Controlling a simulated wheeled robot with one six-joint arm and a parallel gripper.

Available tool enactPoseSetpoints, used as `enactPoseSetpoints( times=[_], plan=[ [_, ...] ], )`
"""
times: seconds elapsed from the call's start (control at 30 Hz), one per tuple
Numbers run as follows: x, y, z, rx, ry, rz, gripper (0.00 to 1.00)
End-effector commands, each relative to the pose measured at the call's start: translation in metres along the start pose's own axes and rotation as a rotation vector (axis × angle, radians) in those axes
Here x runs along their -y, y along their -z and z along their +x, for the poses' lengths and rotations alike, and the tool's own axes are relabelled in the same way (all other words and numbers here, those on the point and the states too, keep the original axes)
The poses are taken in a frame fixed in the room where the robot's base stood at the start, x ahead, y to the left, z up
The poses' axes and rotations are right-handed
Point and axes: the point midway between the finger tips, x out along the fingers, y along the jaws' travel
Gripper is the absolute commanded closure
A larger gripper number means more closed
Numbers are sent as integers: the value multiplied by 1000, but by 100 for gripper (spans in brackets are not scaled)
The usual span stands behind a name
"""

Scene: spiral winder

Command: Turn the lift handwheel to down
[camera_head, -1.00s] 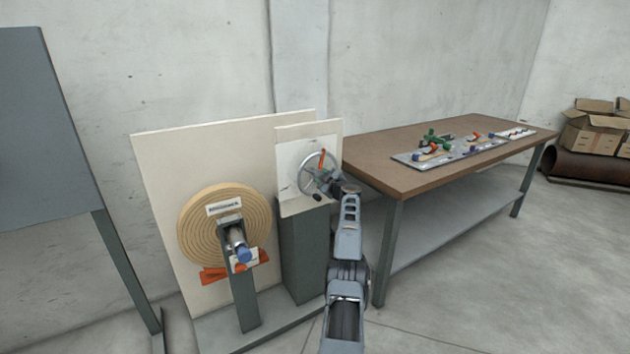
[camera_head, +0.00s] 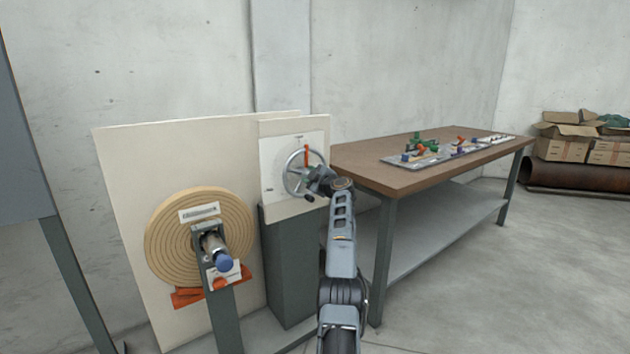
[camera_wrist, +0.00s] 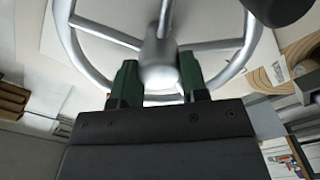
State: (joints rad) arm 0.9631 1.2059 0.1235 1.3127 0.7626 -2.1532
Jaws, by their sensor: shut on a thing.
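The lift handwheel (camera_head: 290,178) is a silver spoked wheel on a pale panel (camera_head: 280,150). An orange-red pointer (camera_head: 306,156) stands nearly upright on it, and a dark knob (camera_head: 308,198) is at its lower side. My gripper (camera_head: 322,181) is at the wheel's right side. In the wrist view, my gripper's two dark green fingers (camera_wrist: 160,80) sit on either side of a silver part of the handwheel (camera_wrist: 85,55), close to the hub. The fingers are shut on the wheel; the exact contact is partly hidden. The dark knob shows at the wrist view's top right (camera_wrist: 282,8).
A spiral disc (camera_head: 165,235) with a blue-ended shaft (camera_head: 223,261) stands to the left. A brown workbench (camera_head: 370,165) with a tray of coloured parts (camera_head: 410,162) is to the right. Cardboard boxes (camera_head: 565,150) lie at the far right.

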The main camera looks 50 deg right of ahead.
Motion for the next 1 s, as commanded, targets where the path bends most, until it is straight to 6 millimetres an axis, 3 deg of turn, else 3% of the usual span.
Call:
enactPoseSetpoints(
  times=[0.3, 0.77, 0.8, 1.0],
  plan=[
    [10, 5, 6, -10, 19, -22, 100],
    [7, 10, 6, -17, 13, -26, 100],
    [7, 10, 6, -16, 13, -26, 56],
    [11, 9, 8, -15, 19, -22, 36]
  ],
)
